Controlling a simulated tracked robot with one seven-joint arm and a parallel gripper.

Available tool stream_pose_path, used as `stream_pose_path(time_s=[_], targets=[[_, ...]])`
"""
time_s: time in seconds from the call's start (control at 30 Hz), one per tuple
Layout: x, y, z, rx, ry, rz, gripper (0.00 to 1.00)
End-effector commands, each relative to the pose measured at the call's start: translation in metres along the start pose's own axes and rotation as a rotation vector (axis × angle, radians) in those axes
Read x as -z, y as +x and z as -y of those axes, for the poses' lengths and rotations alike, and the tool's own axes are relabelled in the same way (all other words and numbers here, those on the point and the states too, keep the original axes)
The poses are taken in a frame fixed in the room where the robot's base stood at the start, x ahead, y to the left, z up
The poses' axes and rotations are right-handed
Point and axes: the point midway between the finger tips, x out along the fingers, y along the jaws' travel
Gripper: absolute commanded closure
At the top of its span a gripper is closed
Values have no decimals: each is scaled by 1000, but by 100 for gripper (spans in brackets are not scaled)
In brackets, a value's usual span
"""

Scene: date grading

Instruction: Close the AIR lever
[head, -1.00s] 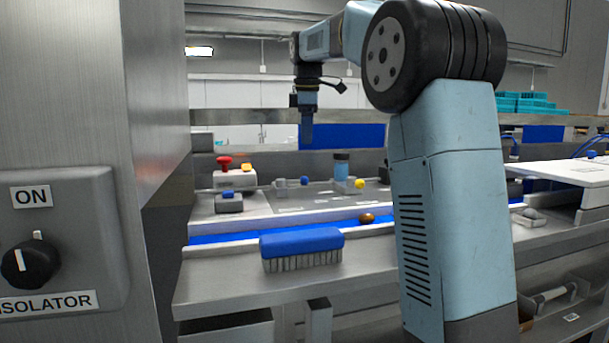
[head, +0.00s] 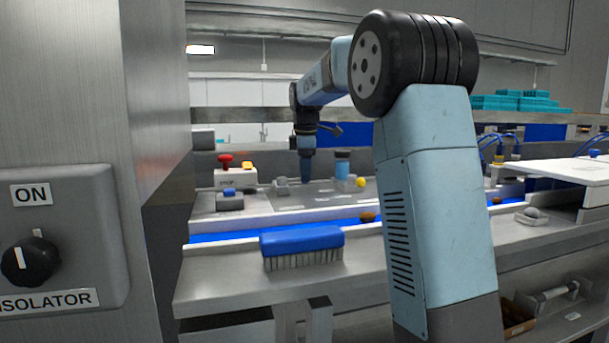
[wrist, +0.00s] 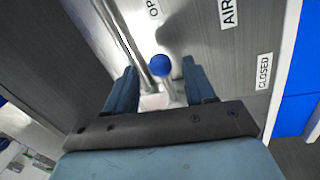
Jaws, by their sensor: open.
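The AIR lever's blue ball knob (wrist: 160,65) shows in the wrist view, between my two fingertips, with grey metal parts beside and below it. The AIR label (wrist: 228,12), the CLOSED label (wrist: 263,70) and a partly cut-off label starting "OP" (wrist: 153,8) lie on the panel around it. My gripper (wrist: 160,70) is open, with one finger on each side of the knob; I cannot tell whether either touches it. In the head view my gripper (head: 306,180) points down at the panel and hides the knob. The lever's exact angle is unclear.
A red button box (head: 235,177) is on the left. In front are a blue belt (head: 225,237) with brown dates and a blue brush (head: 302,240).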

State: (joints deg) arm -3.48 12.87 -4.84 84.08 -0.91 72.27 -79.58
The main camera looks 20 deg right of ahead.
Motion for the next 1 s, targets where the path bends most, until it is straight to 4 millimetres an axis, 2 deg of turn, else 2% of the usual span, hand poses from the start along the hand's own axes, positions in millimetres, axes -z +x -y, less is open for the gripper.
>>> stream_pose_path(time_s=[0.2, 0.5, 1.0], targets=[[0, 15, 0, 0, 0, 0, 46], [0, 16, 0, -1, 0, 0, 46], [0, 16, 0, -1, 0, 0, 93]])
